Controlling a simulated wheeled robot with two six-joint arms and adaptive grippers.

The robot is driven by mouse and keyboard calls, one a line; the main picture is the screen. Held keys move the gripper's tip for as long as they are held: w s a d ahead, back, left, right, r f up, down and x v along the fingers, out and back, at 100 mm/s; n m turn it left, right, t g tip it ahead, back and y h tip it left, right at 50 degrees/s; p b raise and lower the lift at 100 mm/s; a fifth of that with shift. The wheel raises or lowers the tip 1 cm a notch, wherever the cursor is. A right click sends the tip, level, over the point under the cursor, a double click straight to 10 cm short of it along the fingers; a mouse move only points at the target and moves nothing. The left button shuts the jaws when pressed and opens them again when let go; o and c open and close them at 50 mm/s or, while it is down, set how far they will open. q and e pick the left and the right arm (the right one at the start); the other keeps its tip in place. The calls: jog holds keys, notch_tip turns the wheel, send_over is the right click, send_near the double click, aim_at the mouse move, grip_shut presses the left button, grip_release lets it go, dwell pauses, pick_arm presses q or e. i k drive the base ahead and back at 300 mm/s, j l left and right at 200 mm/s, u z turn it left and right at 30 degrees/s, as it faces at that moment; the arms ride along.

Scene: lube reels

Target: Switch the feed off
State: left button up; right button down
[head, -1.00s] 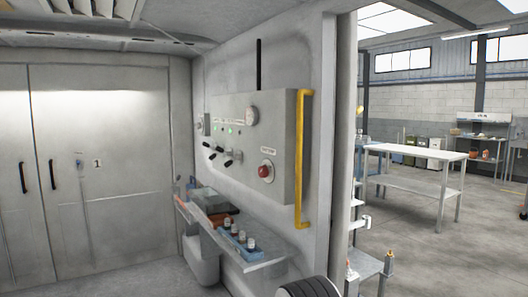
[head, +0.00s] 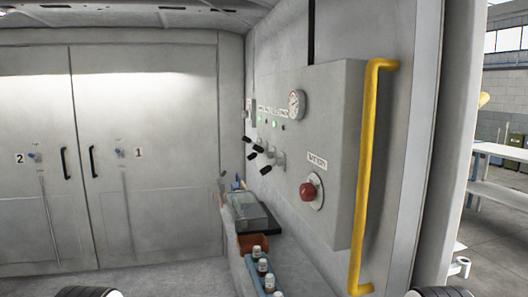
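A grey control panel (head: 338,110) is on the wall right of centre in the head view. It has a round gauge (head: 297,103), lit green lamps (head: 274,125) and several black-handled levers (head: 265,170) at its left part. A red knob (head: 307,191) on a round plate sits lower right under a label (head: 317,162) that seems to read BATTERY. The small lettering over the lamps is too small to read, so I cannot tell which control is the feed. Neither gripper shows; only parts of my arms appear at the bottom edge.
A yellow grab bar (head: 367,180) runs upright along the panel's right edge. Below the panel, a shelf holds small bottles in a blue rack (head: 256,274), an orange bin (head: 252,243) and a grey case (head: 246,211). Closed grey doors (head: 150,205) stand at left. A workshop opens at right.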

aim_at(256, 147)
jog(key=i+j+z, duration=0.1)
jog(key=z, duration=1)
jog(key=i+j+z, duration=0.1)
jog(key=j+z, duration=0.3)
jog(key=j, duration=0.3)
jog(key=j+z, duration=0.4)
jog(key=j, duration=0.3)
jog(key=j+z, duration=0.4)
jog(key=j, duration=0.35)
jog(key=k+j, duration=0.1)
jog(key=j, duration=0.3)
jog(key=k+j, duration=0.1)
jog(key=j, duration=0.3)
jog(key=k+j, duration=0.15)
jog(key=j, duration=0.25)
jog(key=k+j, duration=0.1)
jog(key=j, duration=0.3)
